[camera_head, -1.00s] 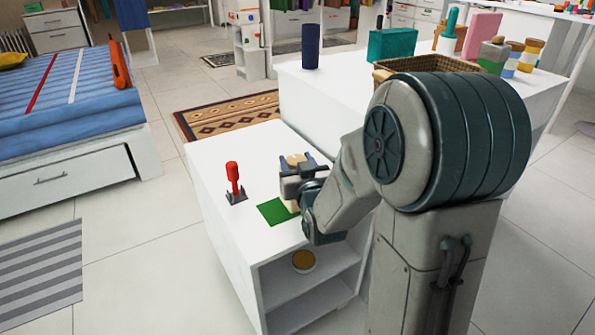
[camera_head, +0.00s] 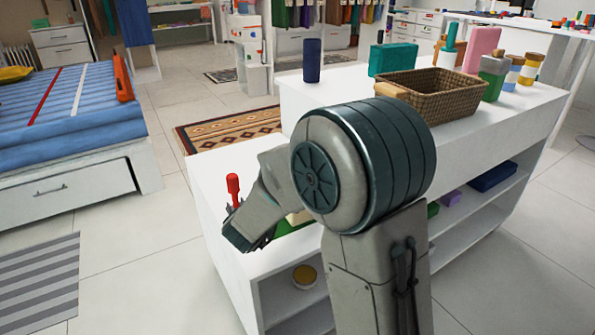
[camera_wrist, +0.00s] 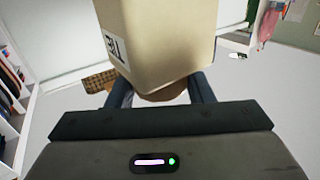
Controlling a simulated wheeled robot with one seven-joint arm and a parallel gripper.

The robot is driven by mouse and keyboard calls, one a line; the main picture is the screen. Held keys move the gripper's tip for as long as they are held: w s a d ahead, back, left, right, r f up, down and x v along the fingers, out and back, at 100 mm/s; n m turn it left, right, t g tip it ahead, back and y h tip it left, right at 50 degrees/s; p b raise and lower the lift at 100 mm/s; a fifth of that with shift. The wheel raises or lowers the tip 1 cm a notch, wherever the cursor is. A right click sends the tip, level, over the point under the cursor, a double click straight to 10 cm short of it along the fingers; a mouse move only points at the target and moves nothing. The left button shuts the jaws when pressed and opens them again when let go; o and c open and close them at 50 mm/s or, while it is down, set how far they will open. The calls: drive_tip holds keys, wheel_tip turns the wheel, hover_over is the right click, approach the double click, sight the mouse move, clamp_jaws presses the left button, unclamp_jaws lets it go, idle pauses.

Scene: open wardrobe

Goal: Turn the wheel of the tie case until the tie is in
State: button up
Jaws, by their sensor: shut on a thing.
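The tan tie case (camera_wrist: 160,35), with a black-and-white label on its side, fills the upper middle of the wrist view. Below it a brown rounded part, apparently its wheel (camera_wrist: 160,92), sits between the two dark fingers of my gripper (camera_wrist: 160,86), which is shut on it. In the head view only a small tan piece of the case (camera_head: 299,216) shows beside my arm, above the green patch (camera_head: 290,227) on the white cabinet top. My arm hides the rest of the case and the fingertips there. I cannot see a tie.
A red-handled lever (camera_head: 233,187) stands on the cabinet (camera_head: 215,165), close to my arm. Behind, a white counter (camera_head: 290,100) carries a wicker basket (camera_head: 440,95), a dark blue cylinder (camera_head: 312,60) and boxes.

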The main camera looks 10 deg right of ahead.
drive_tip(key=m+g+h+p, duration=0.1)
drive_tip(key=m+g+p, duration=0.1)
drive_tip(key=m+g+h+p, duration=0.2)
drive_tip(key=g, duration=0.1)
drive_tip(key=m+g+h+p, duration=0.2)
drive_tip(key=g, duration=0.1)
drive_tip(key=shift+w+r+m, duration=0.15)
drive_tip(key=shift+r+m, duration=0.1)
drive_tip(key=shift+m, duration=0.05)
drive_tip(key=m+g+h+p, duration=0.1)
drive_tip(key=g+p, duration=0.1)
drive_tip(key=g, duration=0.1)
drive_tip(key=shift+f+m, duration=0.1)
drive_tip(key=shift+m, duration=0.3)
drive_tip(key=shift+f+g, duration=0.15)
drive_tip(key=shift+g, duration=0.25)
drive_tip(key=o, duration=1)
drive_tip(key=shift+a, duration=0.1)
drive_tip(key=a+p, duration=0.1)
drive_tip(key=a, duration=0.3)
drive_tip(key=s+a+p, duration=0.1)
drive_tip(key=a, duration=0.4)
drive_tip(key=a+p, duration=0.1)
drive_tip(key=a, duration=0.3)
drive_tip(key=shift+s+a, duration=0.3)
